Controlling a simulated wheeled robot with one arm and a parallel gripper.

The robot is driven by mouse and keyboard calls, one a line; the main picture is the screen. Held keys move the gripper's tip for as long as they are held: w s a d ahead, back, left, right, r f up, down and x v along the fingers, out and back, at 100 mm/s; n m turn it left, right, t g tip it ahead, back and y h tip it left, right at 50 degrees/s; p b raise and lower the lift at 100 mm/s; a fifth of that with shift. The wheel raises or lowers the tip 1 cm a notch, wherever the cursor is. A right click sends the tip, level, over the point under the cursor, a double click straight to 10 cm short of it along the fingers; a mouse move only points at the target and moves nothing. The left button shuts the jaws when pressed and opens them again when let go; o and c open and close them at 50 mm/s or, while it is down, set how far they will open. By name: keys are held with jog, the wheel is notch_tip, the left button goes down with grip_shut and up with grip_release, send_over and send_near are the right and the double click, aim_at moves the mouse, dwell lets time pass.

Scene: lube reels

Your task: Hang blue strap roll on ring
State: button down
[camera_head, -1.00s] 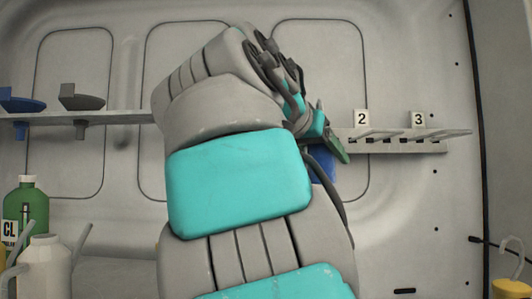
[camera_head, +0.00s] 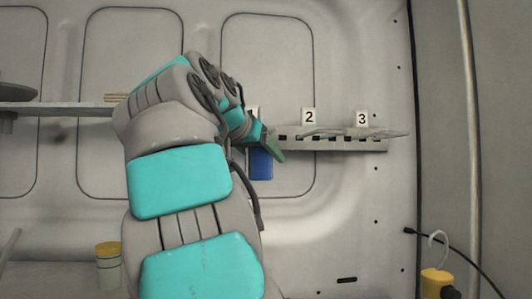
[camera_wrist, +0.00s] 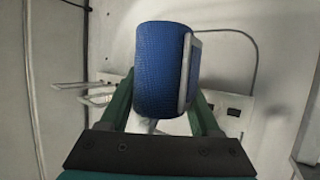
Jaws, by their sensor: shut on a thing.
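A blue strap roll (camera_wrist: 160,70) with a grey metal piece on its right side sits between the green fingers of my gripper (camera_wrist: 160,95) in the wrist view. My gripper is shut on it. In the head view my gripper (camera_head: 268,143) is in front of the left end of a slotted rail (camera_head: 345,144), and blue (camera_head: 261,164) shows just below the fingers. Wire loops stick out from the rail under label 2 (camera_head: 309,117) and label 3 (camera_head: 362,119). A further label is partly hidden behind my gripper. Whether the roll touches the rail, I cannot tell.
A shelf (camera_head: 60,108) runs along the wall at left, partly behind my arm. A yellow-lidded jar (camera_head: 108,265) stands low at left. A yellow container with a hook (camera_head: 437,280) is at lower right. The wall below the rail is clear.

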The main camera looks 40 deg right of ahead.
aim_at(251, 159)
jog(key=shift+w+d, duration=0.35)
jog(key=shift+w, duration=0.3)
jog(key=shift+s+f+b, duration=0.1)
jog(key=shift+f+b, duration=1.15)
jog(key=shift+f, duration=0.25)
grip_release()
jog(key=v, duration=0.7)
jog(key=shift+a+r+p, duration=0.15)
jog(key=shift+a+p, duration=0.15)
jog(key=shift+a, duration=0.05)
